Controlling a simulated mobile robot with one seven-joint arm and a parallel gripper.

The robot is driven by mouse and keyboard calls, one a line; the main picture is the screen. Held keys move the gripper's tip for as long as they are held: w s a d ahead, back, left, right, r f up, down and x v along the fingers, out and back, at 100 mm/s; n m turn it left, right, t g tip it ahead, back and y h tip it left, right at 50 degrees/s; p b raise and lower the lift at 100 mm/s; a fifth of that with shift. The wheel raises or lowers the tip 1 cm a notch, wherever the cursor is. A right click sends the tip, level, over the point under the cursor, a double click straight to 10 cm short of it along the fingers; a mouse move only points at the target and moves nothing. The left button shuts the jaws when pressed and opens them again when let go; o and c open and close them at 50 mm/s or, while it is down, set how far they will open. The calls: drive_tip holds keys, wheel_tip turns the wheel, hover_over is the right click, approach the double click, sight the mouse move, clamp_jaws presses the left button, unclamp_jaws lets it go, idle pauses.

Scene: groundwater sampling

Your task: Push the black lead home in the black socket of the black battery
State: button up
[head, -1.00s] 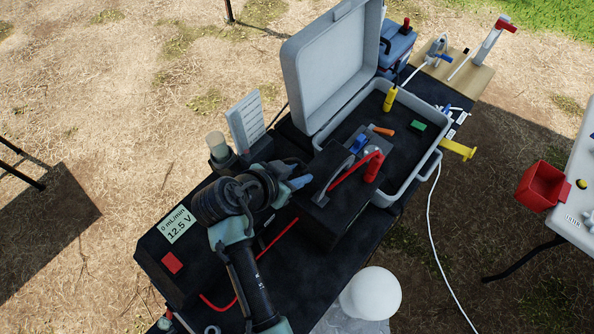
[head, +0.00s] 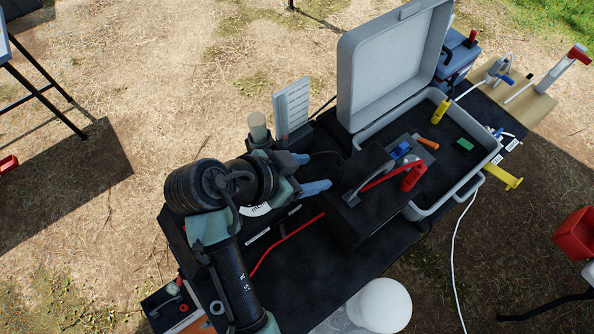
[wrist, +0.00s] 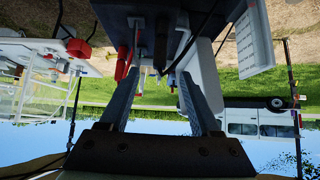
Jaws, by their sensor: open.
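The black battery (head: 372,218) is a dark box with a carrying handle on top, right of my gripper in the head view. A red lead (head: 380,180) arches over its top to a thick red plug. My gripper (head: 319,171) is open, with its two fingers apart and pointing at the battery's left side. In the wrist view my gripper (wrist: 161,73) shows nothing clearly held between its fingers. A thin black cable (wrist: 205,32), likely the black lead, runs down towards the fingertips there. The black plug and the black socket cannot be made out, so I cannot tell how they sit.
An open grey case (head: 470,185) with small coloured items stands just beyond the battery. A white card (head: 291,104) and a clear-topped cup (head: 258,126) stand behind my gripper. A white round container (head: 382,304) is at the front. A red cable (head: 285,243) lies on the dark table.

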drive_tip(key=v, duration=0.4)
idle(0.5)
drive_tip(key=w+a+r+n+t+y, duration=0.1)
drive_tip(key=w+r+n+t, duration=0.2)
drive_tip(key=r, duration=0.4)
drive_tip(key=w+r+n+t+y, duration=0.1)
drive_tip(key=w+r+t+y, duration=0.1)
drive_tip(key=w+r+t, duration=0.45)
drive_tip(key=w+a+r+n+t+y, duration=0.1)
drive_tip(key=w+r, duration=0.1)
drive_tip(key=r, duration=0.7)
drive_tip(key=s+r+n+t+y, duration=0.1)
drive_tip(key=s+r+t, duration=0.3)
drive_tip(key=r, duration=0.5)
drive_tip(key=s+r+n+t+y, duration=0.1)
drive_tip(key=s+r+n+t, duration=0.2)
drive_tip(key=r, duration=0.7)
drive_tip(key=s+r+n+t+y, duration=0.1)
drive_tip(key=s+r+t, duration=0.3)
drive_tip(key=r, duration=0.5)
drive_tip(key=shift+s+d+r+n+t+y, duration=0.15)
drive_tip(key=shift+s+d+n+t+y, duration=0.25)
drive_tip(key=shift+n, duration=0.3)
